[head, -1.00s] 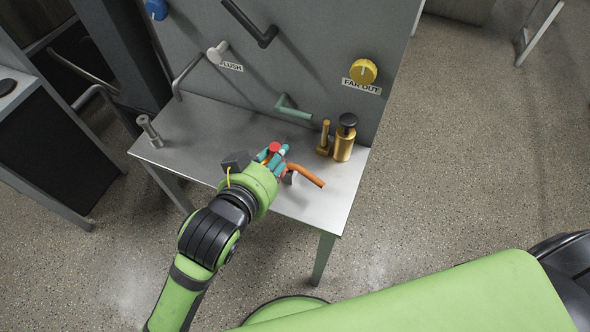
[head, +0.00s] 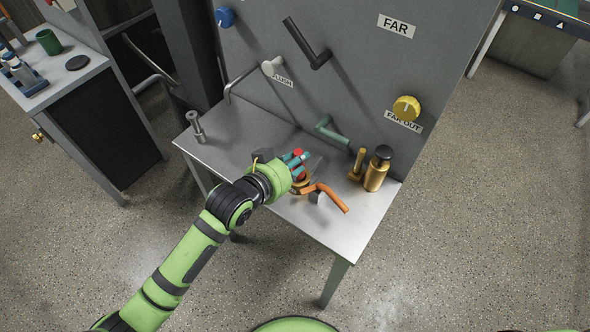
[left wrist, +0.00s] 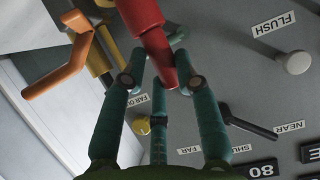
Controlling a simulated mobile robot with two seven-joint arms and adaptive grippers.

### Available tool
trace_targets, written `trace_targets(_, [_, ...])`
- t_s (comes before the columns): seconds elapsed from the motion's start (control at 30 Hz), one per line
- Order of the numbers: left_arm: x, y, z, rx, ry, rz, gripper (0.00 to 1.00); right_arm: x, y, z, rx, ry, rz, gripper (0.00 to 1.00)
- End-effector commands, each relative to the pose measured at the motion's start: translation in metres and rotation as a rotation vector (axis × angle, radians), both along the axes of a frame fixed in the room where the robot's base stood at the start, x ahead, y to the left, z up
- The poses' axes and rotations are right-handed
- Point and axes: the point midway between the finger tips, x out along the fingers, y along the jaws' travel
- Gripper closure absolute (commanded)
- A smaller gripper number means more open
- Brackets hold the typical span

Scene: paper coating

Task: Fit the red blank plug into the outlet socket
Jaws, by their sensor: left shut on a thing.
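My left gripper (head: 297,164) has teal fingers and is shut on the red blank plug (head: 298,153), low over or at the grey table's front half. In the left wrist view the red plug (left wrist: 151,38) is large, tapered and tilted, between the fingertips (left wrist: 152,80). Its far end is cut off by the top edge of that view. I cannot make out the outlet socket for sure in either view. My right gripper is not in view.
An orange bent handle (head: 328,195) is close right of my left gripper. A brass bottle with black cap (head: 377,170) stands at the table's right, a metal fitting (head: 196,127) at its left. The grey panel (head: 345,85) behind carries knobs and bent handles.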

Motion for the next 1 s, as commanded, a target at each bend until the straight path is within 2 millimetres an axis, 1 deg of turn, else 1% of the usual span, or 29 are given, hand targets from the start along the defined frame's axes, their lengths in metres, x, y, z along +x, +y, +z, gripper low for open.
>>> trace_targets(0.2, [0.0,0.001,-0.03,0.001,0.004,0.001,1.0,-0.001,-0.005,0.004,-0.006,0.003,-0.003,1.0])
trace_targets(0.3, [0.0,0.0,-0.038,0.0,0.001,-0.001,1.0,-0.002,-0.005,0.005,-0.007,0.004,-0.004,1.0])
trace_targets(0.67, [0.0,0.0,-0.043,0.0,0.001,-0.001,1.0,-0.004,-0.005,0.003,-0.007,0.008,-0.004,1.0])
trace_targets(0.7, [0.0,0.0,-0.044,0.001,0.002,-0.001,0.65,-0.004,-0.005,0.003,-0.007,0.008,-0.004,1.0])
trace_targets(0.73, [0.0,0.0,-0.043,0.001,0.002,-0.001,0.59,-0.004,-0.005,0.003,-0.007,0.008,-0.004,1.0])
trace_targets(1.0, [0.0,0.0,-0.043,0.001,0.002,-0.001,0.59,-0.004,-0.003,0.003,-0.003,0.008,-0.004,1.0])
